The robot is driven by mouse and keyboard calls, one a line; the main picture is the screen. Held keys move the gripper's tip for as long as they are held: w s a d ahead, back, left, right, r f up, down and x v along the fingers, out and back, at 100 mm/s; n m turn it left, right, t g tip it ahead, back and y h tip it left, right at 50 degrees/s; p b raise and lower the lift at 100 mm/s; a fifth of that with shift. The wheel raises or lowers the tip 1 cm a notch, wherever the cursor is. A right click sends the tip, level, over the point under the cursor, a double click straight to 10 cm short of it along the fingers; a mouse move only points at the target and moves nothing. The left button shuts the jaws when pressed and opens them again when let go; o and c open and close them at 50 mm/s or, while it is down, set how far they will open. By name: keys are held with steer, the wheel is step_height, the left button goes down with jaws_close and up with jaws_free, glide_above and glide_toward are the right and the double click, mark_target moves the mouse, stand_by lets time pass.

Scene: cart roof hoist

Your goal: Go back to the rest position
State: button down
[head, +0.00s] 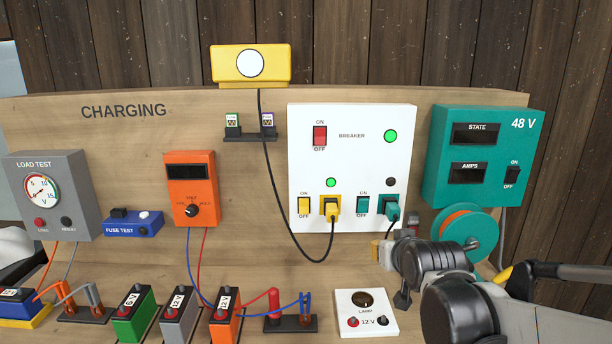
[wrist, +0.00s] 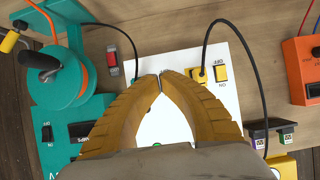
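My gripper (head: 384,250) is in front of the lower right of the white breaker panel (head: 348,165), a little below the teal plug (head: 392,211). In the wrist view its two tan fingers (wrist: 160,80) come together at the tips, with nothing visible between them. The teal plug sits in the panel below a dark indicator.
A teal cable reel (head: 466,236) and the 48 V box (head: 484,155) are close on the right. Below are a lamp box (head: 366,313) and several batteries, including a green one (head: 134,316). A black cable loops from the yellow lamp unit (head: 250,66) to the yellow plug.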

steer(key=s+f+g, duration=0.2)
steer(key=s+f, duration=0.2)
steer(key=s, duration=0.9)
steer(key=s+f+g, duration=0.3)
steer(key=s+f, duration=0.1)
steer(key=s, duration=0.8)
steer(key=shift+s, duration=0.35)
